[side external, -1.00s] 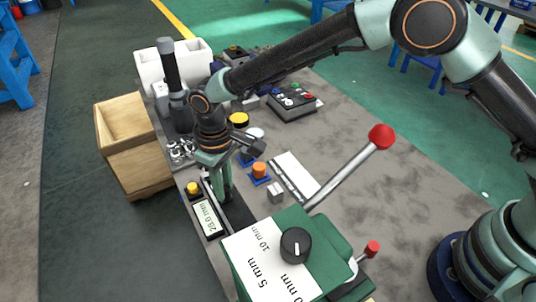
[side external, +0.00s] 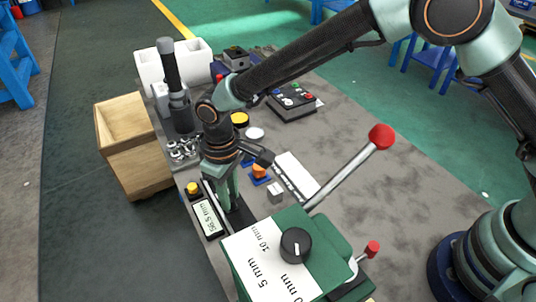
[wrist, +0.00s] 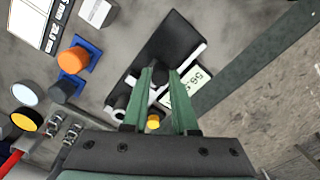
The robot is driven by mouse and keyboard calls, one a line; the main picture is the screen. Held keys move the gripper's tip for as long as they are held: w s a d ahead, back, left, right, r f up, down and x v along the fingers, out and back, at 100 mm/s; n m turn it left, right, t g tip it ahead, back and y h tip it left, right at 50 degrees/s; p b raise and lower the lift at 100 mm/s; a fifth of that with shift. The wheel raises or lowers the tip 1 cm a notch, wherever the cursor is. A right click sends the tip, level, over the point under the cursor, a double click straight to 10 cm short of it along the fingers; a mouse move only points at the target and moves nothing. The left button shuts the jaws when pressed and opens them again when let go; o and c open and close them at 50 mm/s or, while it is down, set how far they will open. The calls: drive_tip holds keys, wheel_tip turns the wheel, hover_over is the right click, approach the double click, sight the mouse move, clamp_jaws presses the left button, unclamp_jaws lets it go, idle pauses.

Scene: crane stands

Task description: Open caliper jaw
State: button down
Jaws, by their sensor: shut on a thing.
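The caliper has a dark bed (wrist: 172,45) with a light rail beside it. Its display (side external: 207,218) reads about 56.5 mm and also shows partly in the wrist view (wrist: 188,88). A yellow button (side external: 193,188) sits at the display's end. My gripper (side external: 235,205) points down over the caliper bed. In the wrist view my gripper (wrist: 160,72) has its two green fingers on either side of a small dark part of the sliding caliper jaw, shut on it. The fingers hide most of the jaw.
A green box (side external: 290,255) with a dial and a long red-knobbed lever (side external: 350,165) stands close to the caliper. An orange button (side external: 260,170), a small metal block (side external: 276,192) and a white label card (side external: 297,175) are nearby. An open wooden crate (side external: 135,155) adjoins the bench.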

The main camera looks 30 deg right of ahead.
drive_tip(key=shift+a+r, duration=0.1)
drive_tip(key=shift+r, duration=0.05)
drive_tip(key=c, duration=0.7)
unclamp_jaws()
wheel_tip(320, 180, up, 12)
